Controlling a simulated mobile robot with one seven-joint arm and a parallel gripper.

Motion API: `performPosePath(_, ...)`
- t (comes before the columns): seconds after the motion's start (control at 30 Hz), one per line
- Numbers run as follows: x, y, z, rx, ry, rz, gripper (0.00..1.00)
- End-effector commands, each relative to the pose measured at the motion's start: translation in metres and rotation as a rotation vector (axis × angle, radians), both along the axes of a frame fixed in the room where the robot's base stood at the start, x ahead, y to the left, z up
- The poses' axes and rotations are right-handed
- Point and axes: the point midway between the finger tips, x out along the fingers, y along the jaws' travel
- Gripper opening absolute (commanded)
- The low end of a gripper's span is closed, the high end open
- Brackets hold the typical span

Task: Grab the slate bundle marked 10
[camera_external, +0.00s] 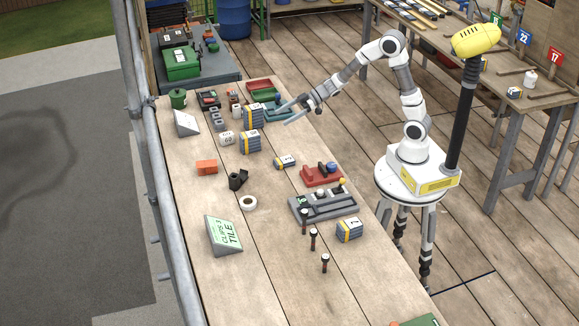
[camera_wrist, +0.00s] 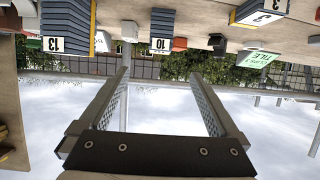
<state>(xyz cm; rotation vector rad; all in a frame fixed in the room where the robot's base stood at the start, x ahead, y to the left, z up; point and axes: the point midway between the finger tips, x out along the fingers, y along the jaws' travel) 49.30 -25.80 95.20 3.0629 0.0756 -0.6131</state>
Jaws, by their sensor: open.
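The slate bundle marked 10 (camera_wrist: 163,28) is a grey-blue layered stack with a white number label. In the wrist view, which is upside down, it stands at the top middle, beyond and between my fingertips. By layout it seems to be the yellow-edged stack (camera_external: 250,141) left of my gripper in the external view, but I cannot read its number there. My gripper (camera_external: 284,116) is open and empty above the right edge of the bench. In the wrist view my gripper (camera_wrist: 160,75) shows a clear gap from the bundle.
The bench's left middle is mostly clear.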

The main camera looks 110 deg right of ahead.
Motion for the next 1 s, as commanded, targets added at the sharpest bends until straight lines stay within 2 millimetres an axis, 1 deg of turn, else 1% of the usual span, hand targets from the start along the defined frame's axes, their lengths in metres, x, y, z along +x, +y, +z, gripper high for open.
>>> performPosePath(0.07, 0.003, 0.0, -0.005, 0.01, -0.002, 0.007, 0.97)
performPosePath(0.17, 0.018, 0.001, -0.014, 0.011, -0.002, 0.01, 0.97)
performPosePath(0.4, 0.067, 0.005, -0.035, 0.009, -0.002, 0.009, 0.97)
performPosePath(0.5, 0.085, 0.005, -0.042, 0.009, -0.002, 0.008, 0.97)
performPosePath(0.6, 0.1, 0.006, -0.047, 0.009, -0.003, 0.007, 0.97)
performPosePath(0.83, 0.114, 0.006, -0.052, 0.008, -0.004, 0.006, 0.97)
performPosePath(1.0, 0.135, 0.008, -0.067, 0.008, -0.004, 0.008, 0.97)
